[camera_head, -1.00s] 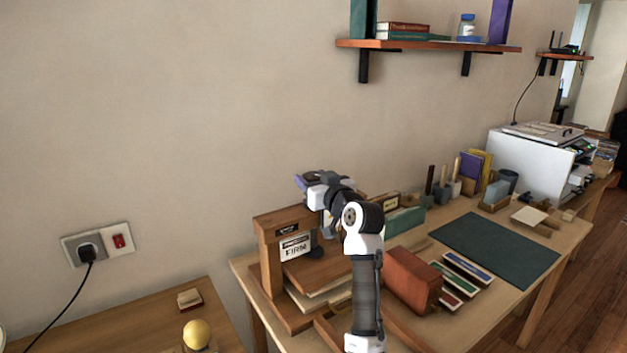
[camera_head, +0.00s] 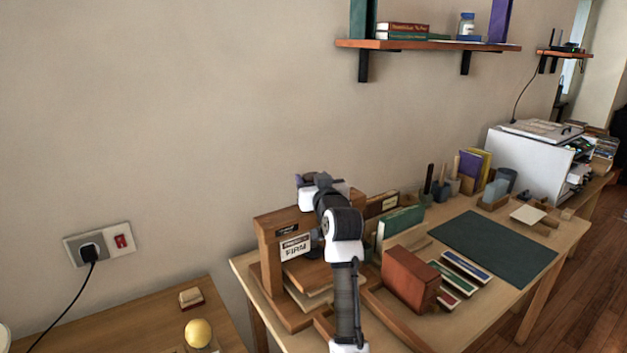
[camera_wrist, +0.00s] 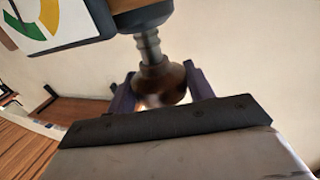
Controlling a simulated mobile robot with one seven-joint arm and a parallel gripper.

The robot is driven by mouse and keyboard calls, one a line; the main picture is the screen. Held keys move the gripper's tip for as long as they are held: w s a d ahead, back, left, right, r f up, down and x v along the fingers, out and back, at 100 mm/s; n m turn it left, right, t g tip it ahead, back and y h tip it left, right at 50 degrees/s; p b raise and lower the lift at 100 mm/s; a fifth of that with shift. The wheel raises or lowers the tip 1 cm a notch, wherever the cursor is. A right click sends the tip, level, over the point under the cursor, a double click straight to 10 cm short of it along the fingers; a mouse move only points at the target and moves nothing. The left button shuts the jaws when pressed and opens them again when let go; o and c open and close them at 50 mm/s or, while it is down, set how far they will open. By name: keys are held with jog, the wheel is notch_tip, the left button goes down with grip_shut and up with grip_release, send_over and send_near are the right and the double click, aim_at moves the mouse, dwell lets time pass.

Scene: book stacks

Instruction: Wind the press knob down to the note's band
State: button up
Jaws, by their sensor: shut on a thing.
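The wooden book press (camera_head: 268,250) stands at the near left of the table, with a white note (camera_head: 296,247) reading FIRM on its front. In the wrist view, my gripper (camera_wrist: 163,90) has its purple fingers on both sides of the round brown press knob (camera_wrist: 160,80) and is shut on it. A threaded metal spindle (camera_wrist: 149,45) joins the knob to a dark block. In the head view my arm hides the knob and dial.
A reddish-brown block (camera_head: 410,278), a green book (camera_head: 402,224) and several coloured strips (camera_head: 465,267) lie right of the press. A dark green mat (camera_head: 493,250) covers clear table. The wall shelf (camera_head: 430,44) is above.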

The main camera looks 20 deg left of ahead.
jog(key=o, duration=1)
jog(key=shift+r, duration=0.1)
jog(key=shift+c, duration=0.2)
jog(key=b+v, duration=0.3)
jog(key=v, duration=1)
jog(key=shift+s+d+b, duration=0.2)
jog(key=shift+s+b, duration=0.1)
jog(key=shift+s, duration=0.05)
